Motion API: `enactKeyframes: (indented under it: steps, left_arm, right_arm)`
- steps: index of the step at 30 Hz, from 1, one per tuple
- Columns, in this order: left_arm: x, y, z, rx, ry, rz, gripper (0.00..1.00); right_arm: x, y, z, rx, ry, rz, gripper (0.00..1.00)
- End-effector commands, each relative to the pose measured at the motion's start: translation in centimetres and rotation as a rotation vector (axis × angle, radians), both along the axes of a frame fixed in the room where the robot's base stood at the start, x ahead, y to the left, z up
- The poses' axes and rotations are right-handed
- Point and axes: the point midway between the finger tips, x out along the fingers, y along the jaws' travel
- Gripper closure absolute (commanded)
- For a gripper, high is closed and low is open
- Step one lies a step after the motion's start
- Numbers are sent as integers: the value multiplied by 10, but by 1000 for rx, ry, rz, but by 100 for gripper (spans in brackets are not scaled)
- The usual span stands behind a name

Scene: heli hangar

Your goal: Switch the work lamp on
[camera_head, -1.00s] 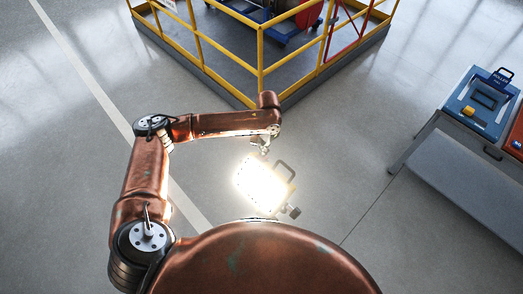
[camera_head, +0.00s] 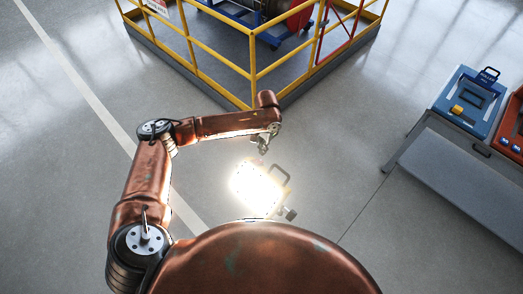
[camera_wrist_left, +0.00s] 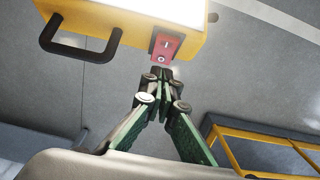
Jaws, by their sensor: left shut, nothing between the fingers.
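The work lamp (camera_head: 257,188) is lit, with a bright white panel, a dark handle and a knob at its side. In the left wrist view its yellow housing (camera_wrist_left: 125,18) and black handle show at the top, partly cut off. A red rocker switch (camera_wrist_left: 167,47) marked I and O sits on the housing edge. My left gripper (camera_head: 263,147) is just above the lamp's far side. In the wrist view the left gripper (camera_wrist_left: 162,72) is shut and empty, its tips at the lower edge of the switch; I cannot tell whether they touch. My right gripper is out of view.
A yellow railing (camera_head: 252,65) encloses a platform at the back. At the right stands a grey bench (camera_head: 440,170) with a blue case (camera_head: 470,100) and an orange case (camera_head: 512,125). The grey floor around the lamp looks clear.

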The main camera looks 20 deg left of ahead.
Motion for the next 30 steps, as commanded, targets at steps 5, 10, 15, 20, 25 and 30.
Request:
enactKeyframes:
  steps: [5,10,15,20,25,30]
  left_arm:
    - [6,-1,31,-2,-5,3,100]
    - [-1,1,66,-1,-4,3,100]
    - [-5,3,95,-1,-2,4,100]
    - [-7,4,109,-1,-1,5,100]
    - [-7,4,113,-1,0,5,100]
    - [-7,4,113,-1,0,5,100]
  right_arm:
    - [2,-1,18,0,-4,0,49]
    - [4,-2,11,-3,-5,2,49]
    - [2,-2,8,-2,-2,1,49]
    - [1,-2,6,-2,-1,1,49]
    - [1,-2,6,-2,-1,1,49]
    - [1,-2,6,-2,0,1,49]
